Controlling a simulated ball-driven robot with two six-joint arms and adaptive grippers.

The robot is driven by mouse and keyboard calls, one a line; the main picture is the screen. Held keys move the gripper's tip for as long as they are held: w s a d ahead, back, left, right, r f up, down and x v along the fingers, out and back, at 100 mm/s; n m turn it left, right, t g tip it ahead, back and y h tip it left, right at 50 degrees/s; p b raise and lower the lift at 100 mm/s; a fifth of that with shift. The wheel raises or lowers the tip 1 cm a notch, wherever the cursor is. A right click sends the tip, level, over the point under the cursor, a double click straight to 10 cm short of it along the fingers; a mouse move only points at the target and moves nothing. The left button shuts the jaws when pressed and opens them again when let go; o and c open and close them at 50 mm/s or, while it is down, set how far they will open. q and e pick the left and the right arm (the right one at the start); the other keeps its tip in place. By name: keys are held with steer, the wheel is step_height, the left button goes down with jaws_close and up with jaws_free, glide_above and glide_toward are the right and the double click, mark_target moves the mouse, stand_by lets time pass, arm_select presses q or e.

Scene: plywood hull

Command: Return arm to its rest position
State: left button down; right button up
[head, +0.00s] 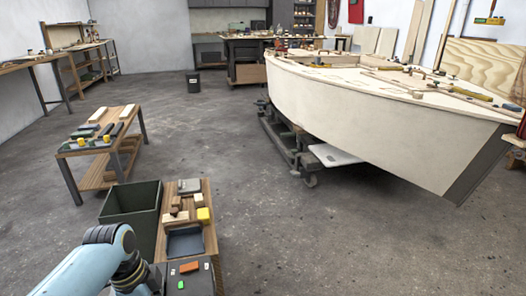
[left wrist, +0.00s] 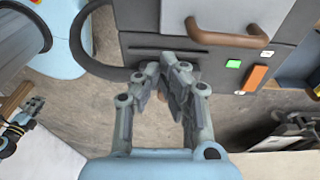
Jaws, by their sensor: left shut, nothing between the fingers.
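My left arm (head: 98,262) comes in at the bottom left of the head view, light blue with dark grey joints. Its fingertips do not show there. In the left wrist view my left gripper (left wrist: 176,92) is shut, its grey fingers together with nothing held between them. The fingers stand over the concrete floor, close to a dark grey unit (left wrist: 145,42) with a curved brown handle.
A green bin (head: 128,203) and a low wooden bench (head: 207,232) with blocks and a tray stand just past my arm. A dark grey unit with orange and green parts (head: 190,280) is beside it. A pale boat hull (head: 380,130) fills the right; the middle floor is clear.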

arm_select(q)
steer(key=s+a+f+n, duration=0.2)
steer(key=s+f+n, duration=0.3)
steer(key=s, duration=0.9)
steer(key=s+a+f+n+y, duration=0.1)
steer(key=s+a+f+n, duration=0.2)
steer(key=s+f, duration=0.7)
steer(key=s+a+f+n+y, duration=0.1)
steer(key=s+f+n, duration=0.5)
steer(key=s, duration=1.3)
steer(key=shift+s+a+f+n+t, duration=0.15)
steer(key=shift+a+f+n+t, duration=0.2)
steer(key=shift+a+f, duration=0.4)
